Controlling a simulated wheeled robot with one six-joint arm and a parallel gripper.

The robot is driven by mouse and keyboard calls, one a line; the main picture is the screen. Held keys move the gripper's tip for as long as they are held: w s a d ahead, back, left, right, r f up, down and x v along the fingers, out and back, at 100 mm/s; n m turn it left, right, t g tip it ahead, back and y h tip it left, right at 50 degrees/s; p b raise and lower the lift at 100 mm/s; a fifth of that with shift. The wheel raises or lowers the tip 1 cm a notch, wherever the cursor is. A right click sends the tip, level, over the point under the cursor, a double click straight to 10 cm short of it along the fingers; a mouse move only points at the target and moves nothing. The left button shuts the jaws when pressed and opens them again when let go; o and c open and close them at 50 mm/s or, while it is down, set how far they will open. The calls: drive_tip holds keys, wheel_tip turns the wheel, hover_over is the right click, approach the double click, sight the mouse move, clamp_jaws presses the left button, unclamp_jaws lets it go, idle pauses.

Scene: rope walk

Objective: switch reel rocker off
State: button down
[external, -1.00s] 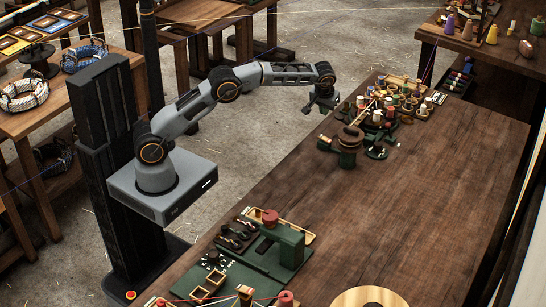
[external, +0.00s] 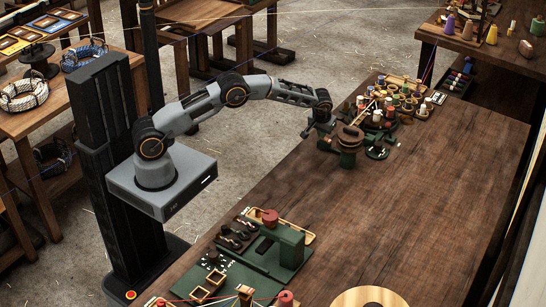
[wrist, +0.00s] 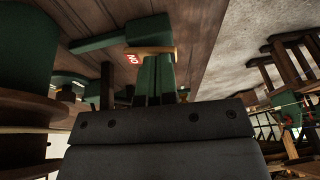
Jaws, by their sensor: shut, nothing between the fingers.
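The reel device (external: 347,159), a dark green stand with a wooden reel on top, stands at the table's near left edge in the external view. My gripper (external: 307,133) is shut and empty, low at the table edge just left of it. In the wrist view, a small red label (wrist: 132,58) with white lettering, seemingly "on", shows beside a wooden strip. A dark green part (wrist: 155,76) is just ahead of my gripper body. Contact cannot be told. The rocker is too small to make out in the external view.
A crowded board of spools and pegs (external: 385,112) lies behind the reel device. A round green piece (external: 377,153) is to its right. The table's middle (external: 420,200) is bare. A green fixture (external: 290,247) stands at the front.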

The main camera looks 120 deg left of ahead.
drive_tip(key=shift+f, duration=0.1)
drive_tip(key=b, duration=0.1)
drive_tip(key=f+t+b, duration=0.1)
drive_tip(key=shift+s+f+b, duration=0.15)
drive_tip(key=shift+s+b, duration=0.15)
drive_tip(key=shift+b, duration=0.1)
drive_tip(key=shift+s+f+t+b, duration=0.15)
drive_tip(key=shift+s+t+b, duration=0.2)
drive_tip(key=shift+t+b, duration=0.7)
drive_tip(key=shift+s+d+b, duration=0.1)
drive_tip(key=shift+s+b, duration=0.2)
drive_tip(key=shift+b, duration=0.3)
drive_tip(key=shift+s+f+g, duration=0.15)
drive_tip(key=shift+g, duration=0.1)
drive_tip(key=shift+w+r, duration=0.2)
drive_tip(key=shift+w, duration=0.45)
drive_tip(key=shift+r+p, duration=0.5)
drive_tip(key=s+a+v, duration=0.1)
drive_tip(key=s+v, duration=0.1)
drive_tip(key=v, duration=1.1)
drive_tip(key=shift+s, duration=0.35)
